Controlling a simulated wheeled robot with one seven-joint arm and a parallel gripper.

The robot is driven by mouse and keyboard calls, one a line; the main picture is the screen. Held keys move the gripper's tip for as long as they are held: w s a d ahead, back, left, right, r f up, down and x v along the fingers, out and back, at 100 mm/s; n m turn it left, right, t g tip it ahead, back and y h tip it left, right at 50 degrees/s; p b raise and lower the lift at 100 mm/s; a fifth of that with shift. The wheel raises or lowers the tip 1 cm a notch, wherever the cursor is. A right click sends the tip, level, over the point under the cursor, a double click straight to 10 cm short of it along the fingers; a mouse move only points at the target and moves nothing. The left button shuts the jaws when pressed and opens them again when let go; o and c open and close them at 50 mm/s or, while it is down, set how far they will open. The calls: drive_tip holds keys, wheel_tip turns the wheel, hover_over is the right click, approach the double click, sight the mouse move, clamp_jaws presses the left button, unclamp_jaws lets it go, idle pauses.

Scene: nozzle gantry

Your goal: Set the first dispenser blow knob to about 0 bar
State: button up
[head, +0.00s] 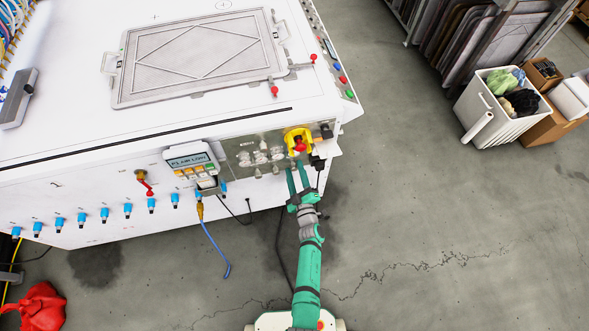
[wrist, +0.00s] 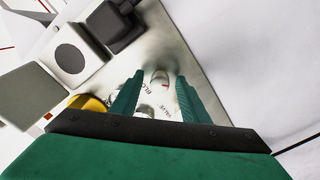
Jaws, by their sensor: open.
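The panel (head: 232,152) on the cabinet's front holds several small pale knobs (head: 260,156); at this size I cannot tell them apart. My gripper (head: 297,171) is open, just in front of the panel's lower right part. Its two green fingers also show in the wrist view (wrist: 157,88), apart and with nothing gripped. A second round part is partly hidden lower between them.
A yellow switch with a red centre (head: 298,140) sits right of the knobs, with black connectors (head: 318,162) and a hanging cable beside it. A display box (head: 190,158) is to the left. Blue fittings (head: 103,214) line the front.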

drive_tip(key=s+d, duration=0.1)
drive_tip(key=s, duration=0.8)
drive_tip(key=shift+s+d, duration=0.3)
drive_tip(key=shift+d, duration=0.05)
drive_tip(key=shift+s, duration=0.15)
drive_tip(key=s+r+m+h, duration=0.1)
drive_tip(key=s+r+m, duration=0.3)
drive_tip(key=s, duration=0.5)
drive_tip(key=s+r+m+h, duration=0.1)
drive_tip(key=s+r, duration=0.5)
drive_tip(key=s, duration=0.3)
drive_tip(key=s+a+r+m+g, duration=0.1)
drive_tip(key=s+a+r+m, duration=0.1)
drive_tip(key=s+r, duration=0.3)
drive_tip(key=s+a+r+m+g+h, duration=0.1)
drive_tip(key=s+a+r+m, duration=0.2)
drive_tip(key=r, duration=0.9)
drive_tip(key=s+m, duration=0.1)
drive_tip(key=s, duration=0.2)
drive_tip(key=shift+s, duration=0.15)
